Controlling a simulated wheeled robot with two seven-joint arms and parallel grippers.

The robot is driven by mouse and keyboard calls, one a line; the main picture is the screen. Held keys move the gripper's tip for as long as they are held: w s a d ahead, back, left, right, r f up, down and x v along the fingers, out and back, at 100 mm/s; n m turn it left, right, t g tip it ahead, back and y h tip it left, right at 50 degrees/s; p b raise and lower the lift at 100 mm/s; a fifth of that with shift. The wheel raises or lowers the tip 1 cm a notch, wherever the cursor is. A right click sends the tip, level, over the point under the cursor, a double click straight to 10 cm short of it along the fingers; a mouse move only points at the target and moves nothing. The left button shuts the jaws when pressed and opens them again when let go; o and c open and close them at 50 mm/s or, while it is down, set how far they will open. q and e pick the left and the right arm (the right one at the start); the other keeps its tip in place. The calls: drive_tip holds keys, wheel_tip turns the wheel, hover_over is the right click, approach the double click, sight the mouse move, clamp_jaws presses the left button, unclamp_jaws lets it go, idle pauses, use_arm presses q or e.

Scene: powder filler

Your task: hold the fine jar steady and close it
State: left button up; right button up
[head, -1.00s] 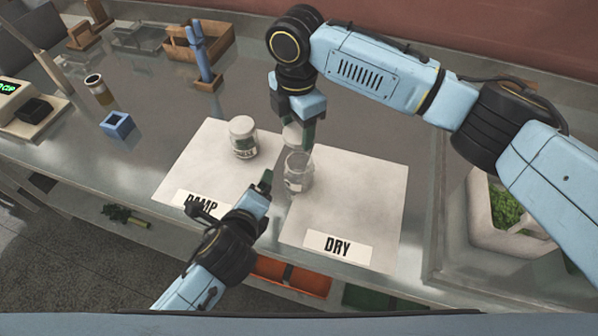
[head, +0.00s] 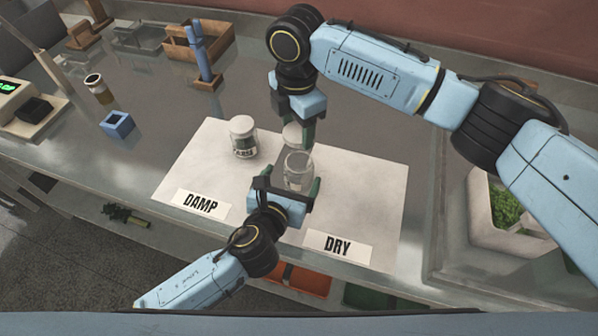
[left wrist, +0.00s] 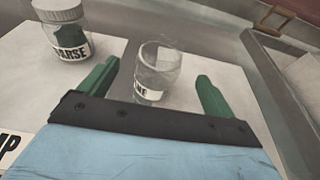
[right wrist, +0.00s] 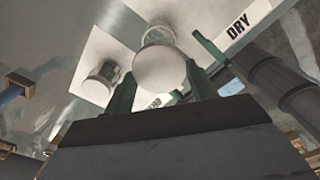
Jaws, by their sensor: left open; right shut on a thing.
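My right gripper (right wrist: 157,80) is shut on a white round lid (right wrist: 160,72). In the head view the lid (head: 293,134) is held beyond and above the jar, apart from it.
The lidded coarse jar (head: 243,140) stands on the DAMP mat (head: 195,160), left of my grippers. A small blue holder (head: 117,125), a brown-banded jar (head: 99,89) and a scale (head: 25,108) are further left. A planter (head: 500,210) is at right. The mat's right side is clear.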

use_arm(q)
drive_tip(key=x, duration=0.6)
drive_tip(key=shift+w, duration=0.25)
drive_tip(key=c, duration=1.5)
drive_tip(key=shift+f, duration=0.1)
use_arm(e)
hover_over(298, 158)
drive_tip(key=shift+f, duration=2.5)
drive_tip(key=shift+f, duration=0.1)
drive_tip(key=shift+f, duration=0.8)
drive_tip(key=shift+f, duration=0.55)
